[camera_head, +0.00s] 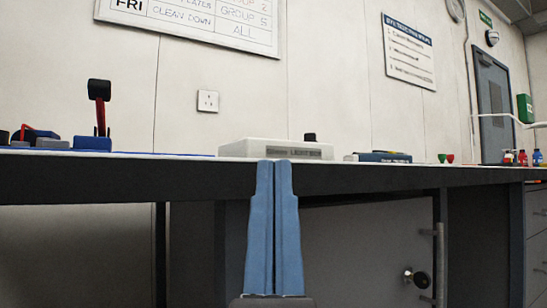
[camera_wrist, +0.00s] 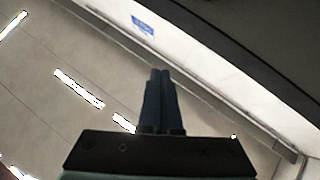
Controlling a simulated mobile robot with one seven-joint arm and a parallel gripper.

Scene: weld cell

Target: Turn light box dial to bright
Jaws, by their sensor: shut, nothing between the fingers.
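The light box (camera_head: 275,150) is a low white box with a dark label strip on its front, on the bench in the head view. Its dial (camera_head: 310,137) is a small dark knob on top, near the right end. The dial's setting is too small to read. My gripper (camera_head: 273,162) has two blue fingers pressed together and empty, pointing up in front of the bench edge. Its tips overlap the light box's lower front in the picture. In the wrist view my gripper (camera_wrist: 159,72) is shut too, and neither the light box nor the dial shows there.
The dark bench edge (camera_head: 120,180) runs across the view. A blue-based device with an upright dark head (camera_head: 99,90) stands at left. A flat dark blue item (camera_head: 384,157) lies right of the light box. Small coloured bottles (camera_head: 522,158) stand far right. A cabinet handle (camera_head: 439,260) sticks out below.

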